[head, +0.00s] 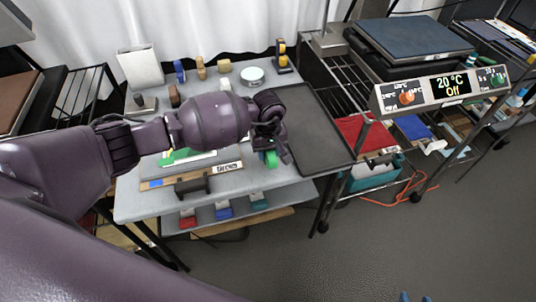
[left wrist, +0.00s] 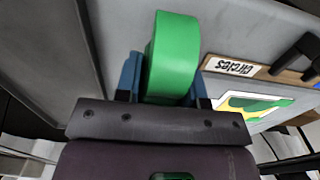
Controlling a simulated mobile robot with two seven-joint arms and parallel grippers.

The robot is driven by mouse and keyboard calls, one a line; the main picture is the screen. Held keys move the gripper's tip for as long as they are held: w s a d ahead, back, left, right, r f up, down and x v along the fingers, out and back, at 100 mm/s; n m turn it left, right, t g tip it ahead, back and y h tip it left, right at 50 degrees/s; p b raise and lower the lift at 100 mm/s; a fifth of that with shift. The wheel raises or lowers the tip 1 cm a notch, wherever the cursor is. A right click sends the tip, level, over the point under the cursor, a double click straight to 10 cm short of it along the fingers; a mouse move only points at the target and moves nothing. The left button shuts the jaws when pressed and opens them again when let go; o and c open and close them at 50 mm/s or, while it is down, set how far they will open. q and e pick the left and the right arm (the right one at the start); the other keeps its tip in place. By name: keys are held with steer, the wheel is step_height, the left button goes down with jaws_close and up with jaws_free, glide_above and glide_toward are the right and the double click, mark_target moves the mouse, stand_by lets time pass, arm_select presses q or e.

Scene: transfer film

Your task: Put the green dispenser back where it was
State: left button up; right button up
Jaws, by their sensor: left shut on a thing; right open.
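The green dispenser (left wrist: 172,58) is a rounded green body in the left wrist view, held between the blue fingers of my left gripper (left wrist: 163,88). In the head view only a small green part of the dispenser (head: 271,159) shows under my left gripper (head: 270,150). It is by the right edge of the grey table (head: 135,205), near the dark tray (head: 310,130). I cannot tell whether it touches the surface below. The two blue fingertips of my right gripper (head: 416,297) show apart and empty at the bottom edge.
A board with a "Circles" label (left wrist: 236,67) lies beside the dispenser, with a green and yellow sheet (left wrist: 245,104) next to it. Several small blocks, a white round tape (head: 252,76) and a white box (head: 140,66) stand at the back. My left arm hides the table's middle.

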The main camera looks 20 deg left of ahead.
arm_select(q)
steer(key=shift+f, duration=1.1)
steer(key=o, duration=0.8)
steer(key=shift+o, duration=0.2)
step_height(320, 180, up, 12)
steer(key=shift+r, duration=0.15)
